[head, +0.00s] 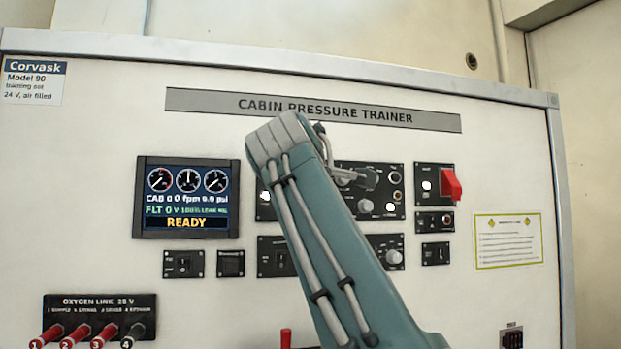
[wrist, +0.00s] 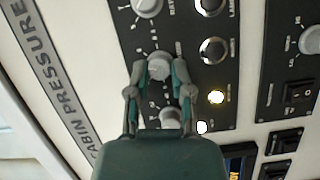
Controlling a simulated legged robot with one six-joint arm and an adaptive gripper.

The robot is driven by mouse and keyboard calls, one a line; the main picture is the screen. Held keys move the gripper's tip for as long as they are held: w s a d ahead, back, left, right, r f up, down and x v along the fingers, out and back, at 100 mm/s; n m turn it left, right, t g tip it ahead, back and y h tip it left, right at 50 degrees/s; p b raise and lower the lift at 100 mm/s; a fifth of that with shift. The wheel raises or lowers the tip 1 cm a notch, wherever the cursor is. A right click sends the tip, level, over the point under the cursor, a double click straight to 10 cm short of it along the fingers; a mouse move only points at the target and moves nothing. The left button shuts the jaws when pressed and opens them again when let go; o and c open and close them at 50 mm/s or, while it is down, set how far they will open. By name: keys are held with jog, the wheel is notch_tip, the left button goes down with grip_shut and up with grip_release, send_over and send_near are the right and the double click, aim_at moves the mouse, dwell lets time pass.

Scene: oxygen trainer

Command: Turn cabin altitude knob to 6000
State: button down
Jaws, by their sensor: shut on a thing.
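My gripper (wrist: 160,76) is shut on a pale round knob (wrist: 159,67) on the upper black control panel (wrist: 185,30). Its two fingers lie on either side of the knob in the wrist view. The knob's label and pointer are too blurred to read, so I cannot tell its setting. In the head view my arm hides the left part of this panel (head: 400,180) and the gripped knob. The display (head: 187,197) at left reads CAB 0, 0 fpm, 0.0 psi, with READY below.
Other pale knobs (wrist: 170,117) (wrist: 148,6) sit on both sides of the gripped one. Dark round fittings (wrist: 213,50) and a lit lamp (wrist: 216,97) are close by. A red guarded switch (head: 451,184) juts out at right. A lower panel (head: 275,257) is partly behind my arm.

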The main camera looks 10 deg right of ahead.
jog(key=shift+w+f+m+g+y, duration=0.3)
jog(key=shift+m+g+y, duration=0.1)
jog(key=shift+m, duration=0.3)
dwell(0.4)
jog(key=c, duration=0.5)
grip_release()
jog(key=shift+s, duration=0.1)
jog(key=shift+s+r, duration=0.1)
jog(key=shift+r, duration=0.05)
jog(key=v, duration=1.2)
jog(key=shift+a, duration=0.2)
